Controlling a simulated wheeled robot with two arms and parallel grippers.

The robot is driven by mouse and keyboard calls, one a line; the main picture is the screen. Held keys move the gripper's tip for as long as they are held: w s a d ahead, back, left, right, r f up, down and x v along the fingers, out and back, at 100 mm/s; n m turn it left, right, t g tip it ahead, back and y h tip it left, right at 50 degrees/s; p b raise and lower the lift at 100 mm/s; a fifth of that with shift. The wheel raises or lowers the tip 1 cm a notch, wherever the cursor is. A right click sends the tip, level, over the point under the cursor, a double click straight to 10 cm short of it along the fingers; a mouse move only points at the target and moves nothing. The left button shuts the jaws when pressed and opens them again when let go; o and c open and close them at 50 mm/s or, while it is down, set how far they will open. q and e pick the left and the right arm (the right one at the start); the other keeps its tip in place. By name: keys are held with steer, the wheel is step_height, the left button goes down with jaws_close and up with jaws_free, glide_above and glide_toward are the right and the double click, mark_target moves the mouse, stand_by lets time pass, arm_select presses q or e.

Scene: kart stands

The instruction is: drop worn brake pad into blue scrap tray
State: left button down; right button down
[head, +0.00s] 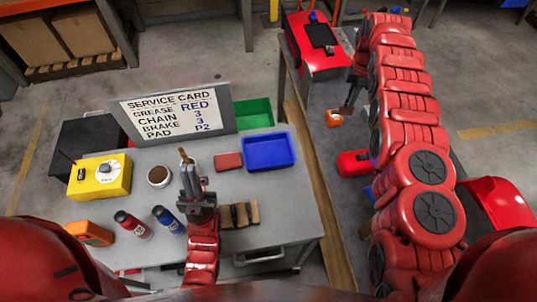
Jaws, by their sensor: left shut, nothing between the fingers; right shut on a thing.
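The blue scrap tray (268,152) stands at the back right of the grey table and looks empty. Several brown pad-like blocks (240,214) lie in a row near the table's front; I cannot tell which pad is worn. My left gripper (186,174) is shut and empty above the table, left of the tray. A thin brown stick (184,155) shows just beyond its tips. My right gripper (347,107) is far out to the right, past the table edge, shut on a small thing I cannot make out. An orange object (333,119) shows beside its fingertips.
A dark red block (228,161) lies left of the tray. A service card board (178,112) stands at the back, with a green bin (253,114) behind. A yellow box (100,176), a cup (159,176) and two bottles (132,225) (168,219) occupy the left. A red case (318,45) is far right.

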steer(key=shift+s+a+f, duration=0.1)
steer(key=shift+a+f, duration=0.05)
steer(key=shift+a, duration=0.3)
steer(key=shift+s+a+f, duration=0.1)
steer(key=shift+a+f, duration=0.05)
steer(key=shift+a, duration=0.25)
steer(key=shift+w+a+n, duration=0.15)
steer(key=shift+w+n, duration=0.1)
steer(key=shift+n, duration=0.05)
steer(key=shift+a+f, duration=0.15)
steer(key=shift+a, duration=0.05)
steer(key=s+a+f+n+b, duration=0.2)
steer(key=s+a+f, duration=0.15)
steer(key=a, duration=0.75)
steer(key=s+a+f+n+b, duration=0.1)
steer(key=s+a+f+n, duration=0.3)
steer(key=a, duration=0.7)
steer(key=shift+m, duration=0.6)
steer(key=shift+w+d+f+b, duration=0.1)
steer(key=shift+w+f+b, duration=0.25)
steer(key=shift+f, duration=0.8)
steer(key=shift+w+a+f+b, duration=0.1)
steer(key=shift+w+f+b, duration=0.3)
steer(key=shift+f, duration=0.7)
steer(key=shift+w+d+f+b, duration=0.1)
steer(key=shift+w+f+b, duration=0.25)
steer(key=shift+f, duration=0.8)
steer(key=c, duration=0.9)
jaws_free()
